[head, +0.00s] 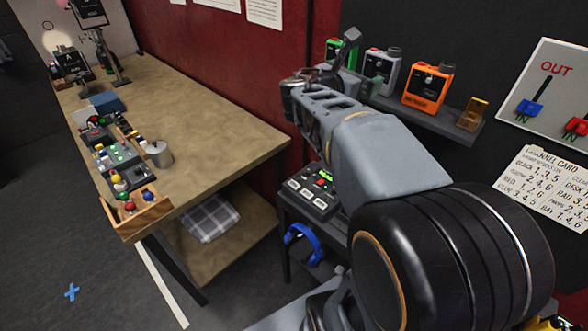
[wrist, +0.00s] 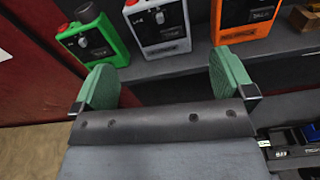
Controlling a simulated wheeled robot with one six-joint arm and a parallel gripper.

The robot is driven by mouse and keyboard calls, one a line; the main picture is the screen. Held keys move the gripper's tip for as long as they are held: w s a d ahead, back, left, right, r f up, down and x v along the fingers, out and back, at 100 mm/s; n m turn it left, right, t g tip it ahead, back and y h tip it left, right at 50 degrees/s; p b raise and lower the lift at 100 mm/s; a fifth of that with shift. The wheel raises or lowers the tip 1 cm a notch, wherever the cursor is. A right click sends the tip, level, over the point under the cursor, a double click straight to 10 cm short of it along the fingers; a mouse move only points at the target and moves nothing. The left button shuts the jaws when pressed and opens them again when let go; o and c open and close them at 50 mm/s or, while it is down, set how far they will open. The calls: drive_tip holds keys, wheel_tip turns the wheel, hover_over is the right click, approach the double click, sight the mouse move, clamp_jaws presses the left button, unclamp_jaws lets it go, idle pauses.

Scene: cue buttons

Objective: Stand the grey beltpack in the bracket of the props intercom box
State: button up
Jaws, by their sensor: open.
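The grey beltpack (head: 383,70) stands upright on the dark wall shelf, between a green beltpack (head: 335,50) and an orange beltpack (head: 428,87). In the wrist view the grey beltpack (wrist: 158,30) is ahead of my gripper (wrist: 165,82). Its two green fingers are spread apart with nothing between them, and the beltpack lies beyond the fingertips. In the head view my gripper (head: 360,68) is close in front of the shelf and partly covers the green beltpack. I cannot tell which box is the props intercom box, and I cannot make out its bracket.
A small amber block (head: 472,115) sits at the shelf's right end. A control box (head: 312,190) with lit buttons stands on a dark stand below my arm. The wooden table (head: 210,100) at left carries several boxes, a metal can (head: 159,154) and coloured knobs; its middle is clear.

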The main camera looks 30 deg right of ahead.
drive_tip(key=s+a+f+m+y, duration=0.5)
drive_tip(key=a+f+m+y, duration=0.3)
drive_tip(key=a, duration=0.4)
drive_tip(key=s+a+f+m+y, duration=0.5)
drive_tip(key=a+f+m+y, duration=0.3)
drive_tip(key=a+f+m, duration=0.3)
drive_tip(key=shift+a+m+y, duration=0.3)
drive_tip(key=shift+a+m, duration=0.4)
drive_tip(key=shift+a, duration=0.2)
